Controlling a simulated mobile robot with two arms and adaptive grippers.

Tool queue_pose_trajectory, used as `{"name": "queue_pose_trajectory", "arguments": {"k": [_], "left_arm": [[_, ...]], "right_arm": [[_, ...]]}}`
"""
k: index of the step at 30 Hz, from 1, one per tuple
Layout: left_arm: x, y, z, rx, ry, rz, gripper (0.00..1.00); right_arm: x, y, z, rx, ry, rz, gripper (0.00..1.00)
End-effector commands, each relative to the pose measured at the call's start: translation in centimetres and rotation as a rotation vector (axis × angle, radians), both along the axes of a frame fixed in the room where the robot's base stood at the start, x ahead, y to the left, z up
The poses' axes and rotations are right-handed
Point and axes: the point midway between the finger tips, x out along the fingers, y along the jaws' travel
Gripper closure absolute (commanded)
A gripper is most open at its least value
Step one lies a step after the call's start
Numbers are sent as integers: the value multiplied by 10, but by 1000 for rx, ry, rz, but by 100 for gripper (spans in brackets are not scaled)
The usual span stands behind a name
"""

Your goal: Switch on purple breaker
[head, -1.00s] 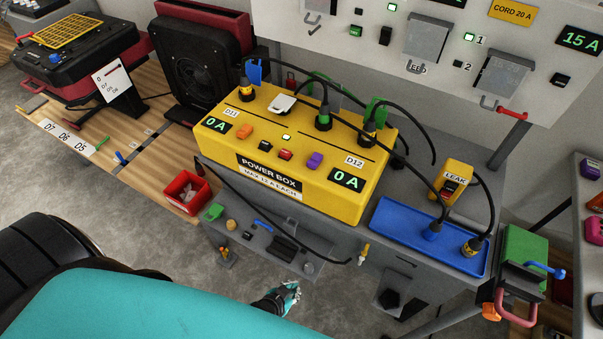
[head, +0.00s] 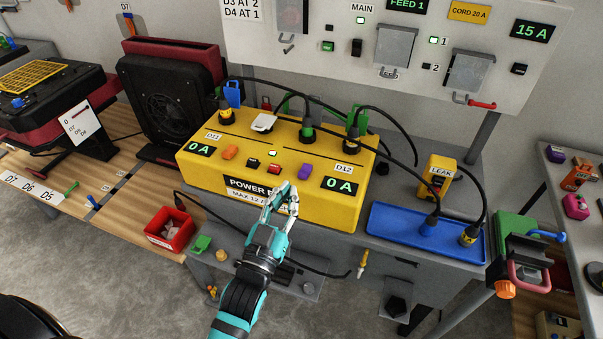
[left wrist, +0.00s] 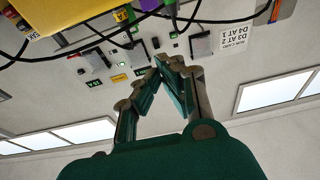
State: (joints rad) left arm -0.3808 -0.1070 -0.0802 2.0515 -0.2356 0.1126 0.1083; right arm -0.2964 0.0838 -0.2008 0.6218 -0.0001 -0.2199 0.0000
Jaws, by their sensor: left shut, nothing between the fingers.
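The purple breaker (head: 305,171) is a small rocker on the front right of the yellow power box (head: 355,212), left of the D12 label. My left gripper (head: 284,190) is in front of the box, its fingertips below and left of the purple breaker in the picture. I cannot tell whether they touch the box. Its fingers are shut and empty; in the left wrist view the fingertips (left wrist: 165,62) meet. My right gripper is not in view.
Orange (head: 231,152), black and red (head: 273,168) rockers sit left of the purple one. Both box displays read 0 A. Black cables arch over the box. A blue tray (head: 400,239) lies right, and a red bin (head: 170,230) stands left. A breaker panel (head: 455,35) stands behind.

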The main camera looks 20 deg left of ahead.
Motion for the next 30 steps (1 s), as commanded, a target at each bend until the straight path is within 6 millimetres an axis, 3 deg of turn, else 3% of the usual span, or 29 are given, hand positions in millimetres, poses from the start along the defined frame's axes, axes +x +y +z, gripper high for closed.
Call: {"name": "queue_pose_trajectory", "arguments": {"k": [8, 20, 24, 30], "left_arm": [[18, -1, 6, 1, -2, -1, 100], [99, -4, 24, 0, -1, -1, 100], [96, -3, -2, 0, 8, 0, 100], [94, -3, -17, 0, 3, -1, 100]], "right_arm": [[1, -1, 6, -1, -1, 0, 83], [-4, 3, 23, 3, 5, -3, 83], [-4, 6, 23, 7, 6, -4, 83], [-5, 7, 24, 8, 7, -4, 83]]}}
